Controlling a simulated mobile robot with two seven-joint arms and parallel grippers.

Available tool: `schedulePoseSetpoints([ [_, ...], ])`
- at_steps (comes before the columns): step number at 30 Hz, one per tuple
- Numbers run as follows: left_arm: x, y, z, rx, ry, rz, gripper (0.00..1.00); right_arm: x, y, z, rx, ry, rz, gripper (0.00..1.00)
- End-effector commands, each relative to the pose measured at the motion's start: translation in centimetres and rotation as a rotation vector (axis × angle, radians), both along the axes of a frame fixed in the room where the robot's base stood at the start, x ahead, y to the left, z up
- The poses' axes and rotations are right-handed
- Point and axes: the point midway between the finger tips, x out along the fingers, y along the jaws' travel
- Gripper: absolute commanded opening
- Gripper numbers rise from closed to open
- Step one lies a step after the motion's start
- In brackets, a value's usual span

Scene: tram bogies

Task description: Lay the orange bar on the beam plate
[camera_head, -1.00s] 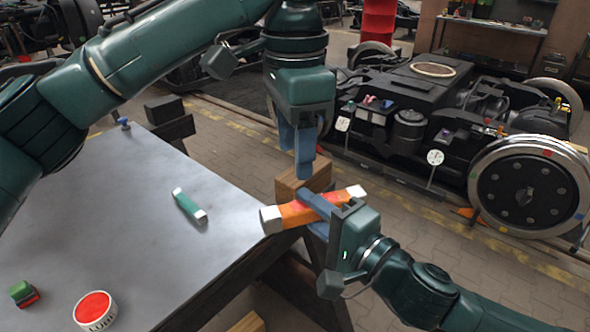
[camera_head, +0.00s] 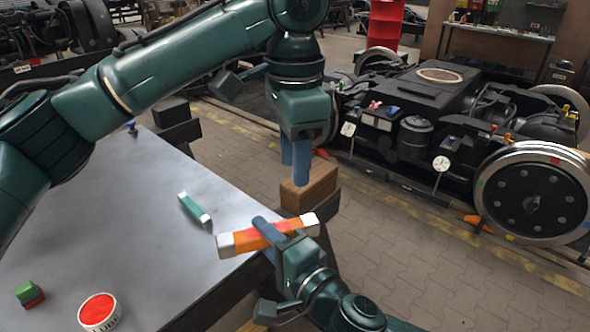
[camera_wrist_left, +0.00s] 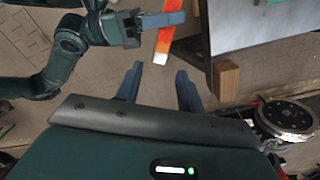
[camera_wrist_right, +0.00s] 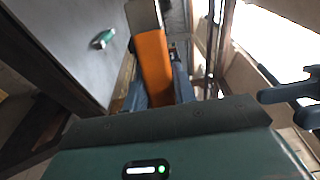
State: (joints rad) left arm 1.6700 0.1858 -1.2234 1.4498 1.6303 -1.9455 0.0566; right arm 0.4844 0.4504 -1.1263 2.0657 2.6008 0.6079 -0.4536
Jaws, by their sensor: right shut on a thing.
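The orange bar (camera_head: 255,238) has pale ends and red patches. My right gripper (camera_head: 272,232) is shut around it near the table's right edge. The bar also shows in the left wrist view (camera_wrist_left: 164,40) and in the right wrist view (camera_wrist_right: 153,65). My left gripper (camera_head: 297,165) points down, empty, above and beside a wooden block (camera_head: 310,188). Its fingers stand apart in the left wrist view (camera_wrist_left: 155,82). I cannot tell for certain which surface is the beam plate. A bogie (camera_head: 410,110) with a dark flat top stands at the back right.
A grey metal table (camera_head: 130,220) fills the left. On it are a teal bar (camera_head: 195,209), a green and red block (camera_head: 28,293) and a round red-topped tin (camera_head: 98,310). A red stand (camera_head: 385,22) is behind.

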Motion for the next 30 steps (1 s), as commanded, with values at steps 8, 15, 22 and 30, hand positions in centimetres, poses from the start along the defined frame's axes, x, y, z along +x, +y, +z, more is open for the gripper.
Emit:
schedulePoseSetpoints([
  [8,0.3,0.2,-3.5,0.002,0.001,0.000,0.38,0.0,0.0,0.1,0.001,-0.002,0.000,0.01],
  [15,0.2,0.2,-8.1,0.001,0.000,0.000,0.38,0.0,-0.1,0.1,0.001,-0.002,0.000,0.01],
  [22,0.3,0.2,-11.3,0.000,0.000,0.002,0.38,0.0,-0.1,0.1,0.001,-0.002,0.000,0.01],
  [30,0.2,0.1,-12.5,-0.001,-0.001,0.001,0.38,0.0,-0.1,0.1,0.001,-0.002,0.000,0.01],
])
